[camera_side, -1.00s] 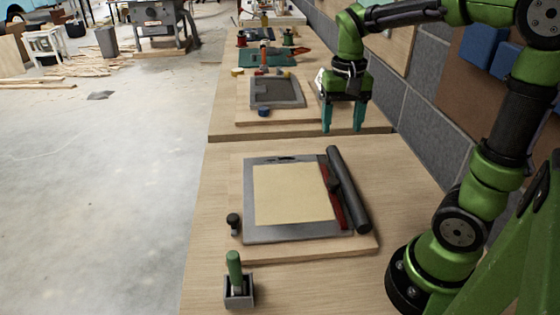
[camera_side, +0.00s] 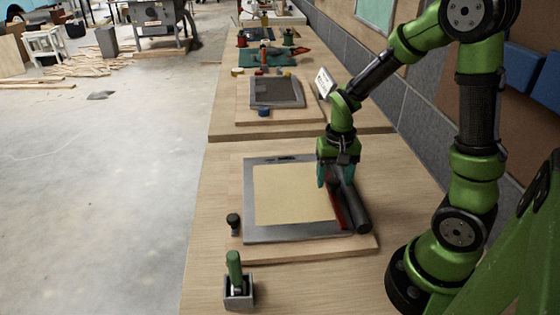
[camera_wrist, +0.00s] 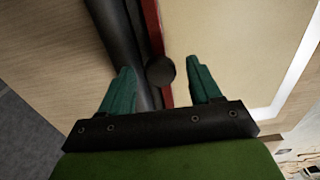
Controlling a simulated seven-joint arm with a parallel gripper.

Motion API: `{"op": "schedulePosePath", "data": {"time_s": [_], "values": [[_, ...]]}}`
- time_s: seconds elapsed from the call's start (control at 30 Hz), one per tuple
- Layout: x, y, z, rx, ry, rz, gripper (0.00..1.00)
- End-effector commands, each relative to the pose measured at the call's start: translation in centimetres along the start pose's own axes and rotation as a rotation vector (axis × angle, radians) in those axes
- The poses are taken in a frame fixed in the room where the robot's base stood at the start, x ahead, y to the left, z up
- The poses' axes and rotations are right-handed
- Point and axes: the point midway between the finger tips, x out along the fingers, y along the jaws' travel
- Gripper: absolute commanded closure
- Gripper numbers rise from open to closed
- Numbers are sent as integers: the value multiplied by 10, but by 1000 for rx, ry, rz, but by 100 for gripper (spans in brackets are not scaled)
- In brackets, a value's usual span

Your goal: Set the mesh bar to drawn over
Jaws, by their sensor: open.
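The mesh unit is a grey frame (camera_side: 250,215) around a cream panel (camera_side: 290,195), lying on a wooden board. A red bar (camera_side: 337,212) runs along the panel's right edge, beside a dark roller tube (camera_side: 358,212). In the wrist view the red bar (camera_wrist: 153,28) and roller (camera_wrist: 118,30) lie side by side, with a round dark knob (camera_wrist: 160,71) at the bar. My gripper (camera_side: 335,180) is open over the bar's far part. In the wrist view my gripper (camera_wrist: 162,80) has its fingers on either side of the knob, apart from it. The side view hides the knob.
A green-handled tool stands in a small grey box (camera_side: 239,297) at the near left. A dark knob on a post (camera_side: 233,222) stands at the frame's left edge. Another board with a dark panel (camera_side: 277,92) lies on the far bench. The grey wall is at the right.

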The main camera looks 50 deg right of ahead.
Motion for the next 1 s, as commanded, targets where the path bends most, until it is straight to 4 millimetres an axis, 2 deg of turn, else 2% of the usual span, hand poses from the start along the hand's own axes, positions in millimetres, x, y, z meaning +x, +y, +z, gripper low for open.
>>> {"op": "schedulePosePath", "data": {"time_s": [0.2,0.6,0.87,1.0], "values": [[0,0,0,0,0,0,39],[0,0,0,-1,0,0,100],[0,-3,0,-2,0,0,100],[0,-18,0,-5,0,0,100]]}}
